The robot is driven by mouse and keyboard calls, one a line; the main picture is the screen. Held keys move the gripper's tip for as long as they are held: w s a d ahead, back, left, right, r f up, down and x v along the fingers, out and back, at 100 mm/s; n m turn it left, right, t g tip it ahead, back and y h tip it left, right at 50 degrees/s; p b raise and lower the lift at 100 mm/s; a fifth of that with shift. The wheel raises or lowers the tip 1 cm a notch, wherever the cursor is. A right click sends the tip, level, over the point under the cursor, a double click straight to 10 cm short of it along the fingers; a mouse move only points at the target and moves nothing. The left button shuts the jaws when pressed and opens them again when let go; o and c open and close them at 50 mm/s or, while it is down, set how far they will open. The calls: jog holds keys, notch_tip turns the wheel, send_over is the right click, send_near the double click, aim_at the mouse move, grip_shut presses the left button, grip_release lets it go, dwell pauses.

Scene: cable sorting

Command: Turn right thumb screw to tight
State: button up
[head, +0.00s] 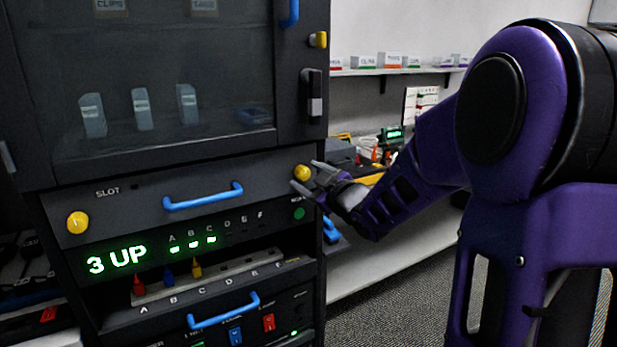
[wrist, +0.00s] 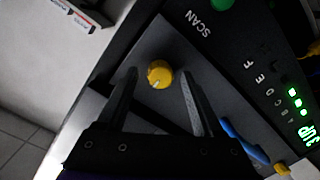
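The right thumb screw is a yellow round knob (head: 302,172) at the right end of the SLOT panel. It also shows in the wrist view (wrist: 159,74), with a small pale mark on its face. My gripper (head: 307,178) is at this knob. In the wrist view my gripper (wrist: 158,78) is open, with one finger on each side of the knob and a visible gap to both. The left thumb screw (head: 78,222) is another yellow knob at the panel's left end, also in the wrist view (wrist: 282,169).
A blue handle (head: 203,196) crosses the panel between the knobs. Below it are a green "3 UP" display (head: 117,260), a green button (head: 299,213) and coloured plugs. A glass-fronted cabinet (head: 160,110) is above. A white shelf (head: 395,71) is behind at right.

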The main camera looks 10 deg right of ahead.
jog(key=p+v, duration=0.1)
jog(key=v, duration=1.1)
